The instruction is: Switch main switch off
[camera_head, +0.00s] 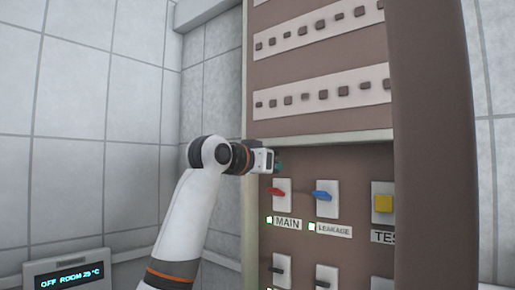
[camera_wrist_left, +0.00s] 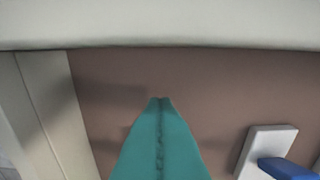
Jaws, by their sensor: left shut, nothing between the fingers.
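The main switch (camera_head: 277,192) is a red lever on a pale plate, above the MAIN label (camera_head: 287,223) in the head view. A small light beside that label glows green. My left gripper (camera_head: 278,166) is just above the red lever, near the top of its plate. In the left wrist view its teal fingers (camera_wrist_left: 160,103) are closed together with nothing between them, in front of the brown panel. The red lever does not show in the left wrist view; the fingers may hide it. I cannot tell whether the fingers touch it. My right gripper is not in view.
A blue leakage switch (camera_head: 322,196) is to the right and also shows in the left wrist view (camera_wrist_left: 287,168). Beyond it is a yellow test button (camera_head: 383,204). Dark switches (camera_head: 279,270) sit below. A pale ledge (camera_head: 320,138) runs above the panel.

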